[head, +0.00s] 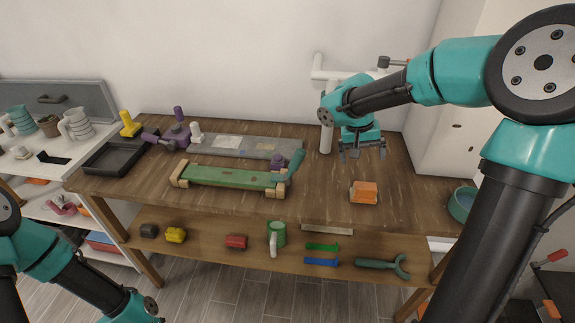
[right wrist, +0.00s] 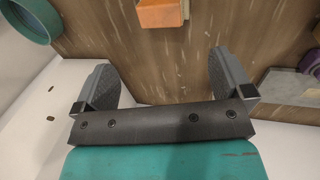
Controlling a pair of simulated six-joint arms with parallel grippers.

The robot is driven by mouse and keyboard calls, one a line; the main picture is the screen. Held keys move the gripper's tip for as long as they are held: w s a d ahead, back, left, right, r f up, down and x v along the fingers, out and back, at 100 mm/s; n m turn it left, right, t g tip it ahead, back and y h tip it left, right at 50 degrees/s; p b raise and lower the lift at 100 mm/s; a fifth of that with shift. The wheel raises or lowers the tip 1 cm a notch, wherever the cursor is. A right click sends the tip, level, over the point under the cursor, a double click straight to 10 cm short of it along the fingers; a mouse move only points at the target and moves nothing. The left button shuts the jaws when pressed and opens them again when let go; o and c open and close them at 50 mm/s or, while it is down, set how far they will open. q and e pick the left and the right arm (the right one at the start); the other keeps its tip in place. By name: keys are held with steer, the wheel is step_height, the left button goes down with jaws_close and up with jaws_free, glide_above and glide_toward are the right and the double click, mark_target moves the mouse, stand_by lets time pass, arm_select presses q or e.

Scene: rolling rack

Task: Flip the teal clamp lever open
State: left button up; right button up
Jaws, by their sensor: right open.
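The teal clamp lever (head: 297,161) slants up and to the right from a small purple clamp (head: 277,162) at the right end of the green board (head: 230,177). My right gripper (head: 362,153) hangs over the bare table to the right of the lever, apart from it, with its fingers pointing down. It is open and empty; both spread fingers also show in the right wrist view (right wrist: 163,82). A purple piece (right wrist: 311,62) shows at that view's right edge, but the lever is not clear there. My left gripper is out of view; only part of the left arm shows.
An orange block (head: 364,192) lies in front of the right gripper, with a teal bowl (head: 462,204) farther right. A grey board (head: 245,146) lies behind the green one. A black tray (head: 110,158) is at left.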

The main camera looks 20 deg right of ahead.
steer(key=shift+w+a+r, duration=0.15)
steer(key=shift+w+a, duration=0.15)
steer(key=shift+c, duration=1.4)
steer(key=shift+n+t, duration=0.3)
steer(key=shift+n, duration=0.2)
steer(key=w+a+r, duration=0.1)
steer(key=w+a, duration=0.1)
steer(key=a, duration=0.1)
steer(key=w+a+r, duration=0.1)
steer(key=w+a, duration=0.1)
steer(key=a, duration=0.1)
steer(key=w+a+r, duration=0.2)
steer(key=a, duration=0.1)
steer(key=shift+w+a, duration=0.2)
steer(key=shift+a, duration=0.05)
steer(key=c, duration=0.7)
steer(key=shift+n+t, duration=0.3)
steer(key=shift+n, duration=0.2)
steer(key=w+a+r, duration=0.1)
steer(key=a, duration=0.3)
steer(key=w+a+r, duration=0.1)
steer(key=a+r, duration=0.1)
steer(key=a, duration=0.3)
steer(key=w+a+r, duration=0.2)
steer(key=a, duration=0.3)
jaws_close()
